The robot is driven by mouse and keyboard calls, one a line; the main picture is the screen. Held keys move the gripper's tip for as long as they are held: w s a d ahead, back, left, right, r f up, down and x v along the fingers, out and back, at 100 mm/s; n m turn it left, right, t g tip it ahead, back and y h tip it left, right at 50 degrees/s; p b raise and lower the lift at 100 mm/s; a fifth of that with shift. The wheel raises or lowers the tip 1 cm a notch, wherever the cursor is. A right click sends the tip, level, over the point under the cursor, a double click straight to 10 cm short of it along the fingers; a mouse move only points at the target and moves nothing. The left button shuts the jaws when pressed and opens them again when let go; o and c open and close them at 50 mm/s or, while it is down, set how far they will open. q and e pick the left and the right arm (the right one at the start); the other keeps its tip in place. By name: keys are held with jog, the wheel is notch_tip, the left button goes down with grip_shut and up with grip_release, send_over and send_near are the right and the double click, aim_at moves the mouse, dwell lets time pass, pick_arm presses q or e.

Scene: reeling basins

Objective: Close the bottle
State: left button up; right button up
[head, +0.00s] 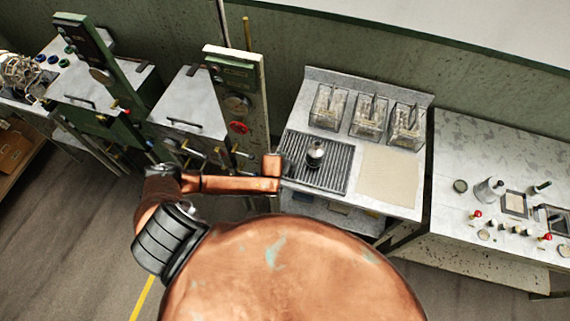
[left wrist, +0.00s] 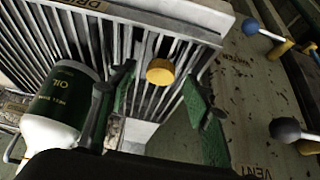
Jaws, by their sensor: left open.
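In the left wrist view, a white bottle with a dark green label reading "OIL" (left wrist: 72,98) is at the left, partly behind a finger. A small yellow cap (left wrist: 160,72) shows in front of the grey slats, between the fingers in the picture and apart from both. I cannot tell how far it is beyond them. My left gripper (left wrist: 158,88) is open, its green-padded fingers spread. In the head view its fingers cannot be made out at the end of my copper arm. My right gripper is in neither view. The bottle's mouth is not clearly visible.
Ball-ended levers (left wrist: 287,129) show at the wrist view's right.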

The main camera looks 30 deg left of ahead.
pick_arm(q)
jog(key=shift+f, duration=0.15)
jog(key=shift+c, duration=0.2)
jog(key=c, duration=0.7)
jog(key=shift+c, duration=0.3)
jog(key=shift+w+r, duration=0.1)
jog(key=shift+r, duration=0.6)
jog(key=s+a+r+b, duration=0.2)
jog(key=s+a+r, duration=0.7)
jog(key=s+r, duration=0.1)
jog(key=shift+b+v, duration=0.3)
jog(key=shift+v, duration=0.65)
jog(key=shift+w+a, duration=0.1)
jog(key=shift+w, duration=0.05)
